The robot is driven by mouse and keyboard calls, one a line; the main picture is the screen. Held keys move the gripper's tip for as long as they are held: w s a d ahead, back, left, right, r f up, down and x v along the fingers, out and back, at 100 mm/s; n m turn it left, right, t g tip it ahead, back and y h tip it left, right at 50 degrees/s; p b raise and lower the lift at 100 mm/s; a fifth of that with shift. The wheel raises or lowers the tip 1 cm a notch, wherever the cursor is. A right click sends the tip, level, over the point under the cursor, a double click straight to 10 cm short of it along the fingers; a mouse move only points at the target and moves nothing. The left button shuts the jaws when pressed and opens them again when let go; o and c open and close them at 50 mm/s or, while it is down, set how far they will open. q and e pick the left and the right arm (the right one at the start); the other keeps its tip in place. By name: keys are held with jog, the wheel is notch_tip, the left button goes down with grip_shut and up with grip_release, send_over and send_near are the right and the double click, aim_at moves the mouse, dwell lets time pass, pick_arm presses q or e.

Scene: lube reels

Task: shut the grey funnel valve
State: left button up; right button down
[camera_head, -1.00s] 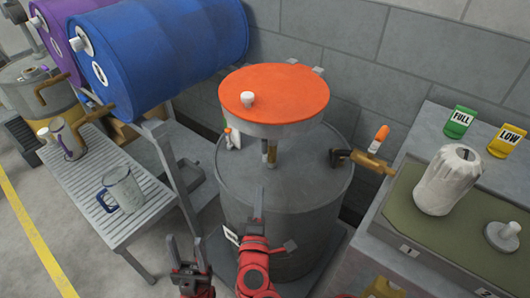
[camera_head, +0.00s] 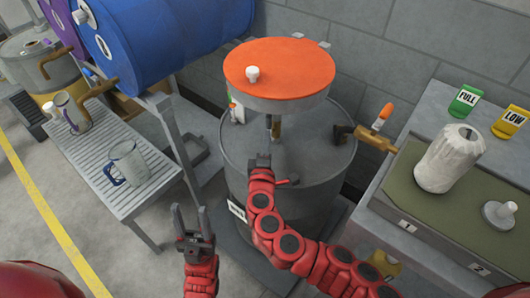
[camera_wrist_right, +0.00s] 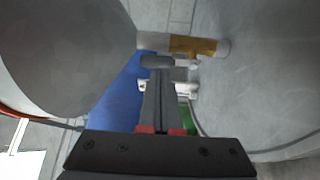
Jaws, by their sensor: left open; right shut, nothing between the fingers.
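The grey funnel (camera_head: 275,103) has an orange lid (camera_head: 280,68) and stands over the grey drum (camera_head: 240,150). Its brass valve (camera_head: 274,127) sits on the stem below it, and also shows in the right wrist view (camera_wrist_right: 192,46). I cannot tell how its handle is turned. My right gripper (camera_head: 258,160) is shut and empty over the drum's top, below the funnel. In the right wrist view its fingertips (camera_wrist_right: 157,62) lie close to the valve in the picture; I cannot tell whether they touch. My left gripper (camera_head: 187,218) is open and empty, in front of the drum at left.
A blue drum (camera_head: 175,40) lies at the back left above a slatted bench (camera_head: 105,155) with a mug (camera_head: 127,163). A brass tap with an orange handle (camera_head: 384,112) sticks out at right, near a counter with a wrapped white container (camera_head: 450,158).

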aim_at(268, 125)
jog(key=shift+w, duration=1.5)
